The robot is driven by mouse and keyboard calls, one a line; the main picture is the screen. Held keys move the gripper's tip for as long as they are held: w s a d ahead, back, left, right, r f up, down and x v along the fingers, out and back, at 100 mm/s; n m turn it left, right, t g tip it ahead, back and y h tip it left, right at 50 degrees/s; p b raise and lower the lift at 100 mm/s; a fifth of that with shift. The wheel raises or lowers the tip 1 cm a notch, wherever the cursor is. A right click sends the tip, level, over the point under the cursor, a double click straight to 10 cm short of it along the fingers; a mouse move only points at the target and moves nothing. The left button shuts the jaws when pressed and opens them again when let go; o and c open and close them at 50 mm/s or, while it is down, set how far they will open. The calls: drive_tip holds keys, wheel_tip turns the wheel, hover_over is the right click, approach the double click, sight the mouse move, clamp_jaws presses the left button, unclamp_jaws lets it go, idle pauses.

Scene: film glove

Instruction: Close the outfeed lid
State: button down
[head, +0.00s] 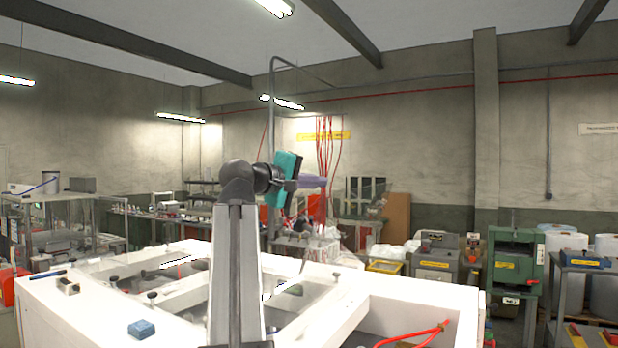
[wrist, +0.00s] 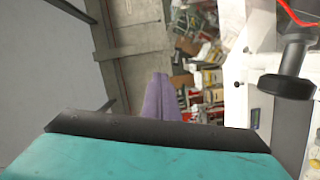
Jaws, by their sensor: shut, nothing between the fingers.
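A white box-like enclosure (head: 60,300) fills the foreground of the head view, with clear panels and black knobs on top. Its right compartment (head: 400,322) is open at the top, with a red tube or cable (head: 425,334) inside. I cannot tell which part is the outfeed lid. My gripper (head: 322,182) has purple fingers and is raised above the enclosure, apart from it, pointing right. In the wrist view its fingers (wrist: 160,98) are together with nothing held. The white surface (wrist: 235,85) at the right there seems to be the enclosure.
A blue block (head: 142,329) and a small dark-and-tan item (head: 68,286) lie on the enclosure's left rim. A green machine (head: 515,262) and a grey machine (head: 436,257) stand behind at the right. Cluttered benches line the back wall. The air around my gripper looks clear.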

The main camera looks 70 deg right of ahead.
drive_tip(key=shift+s+d+f+p, duration=0.25)
drive_tip(key=shift+s+d+p, duration=0.25)
drive_tip(key=shift+s, duration=0.4)
drive_tip(key=shift+s+d+f+p, duration=0.3)
drive_tip(key=shift+s+p, duration=0.25)
drive_tip(key=shift+s, duration=0.3)
drive_tip(key=shift+s+d+f+p, duration=0.2)
drive_tip(key=shift+s+d+p, duration=0.3)
drive_tip(key=shift+s, duration=0.4)
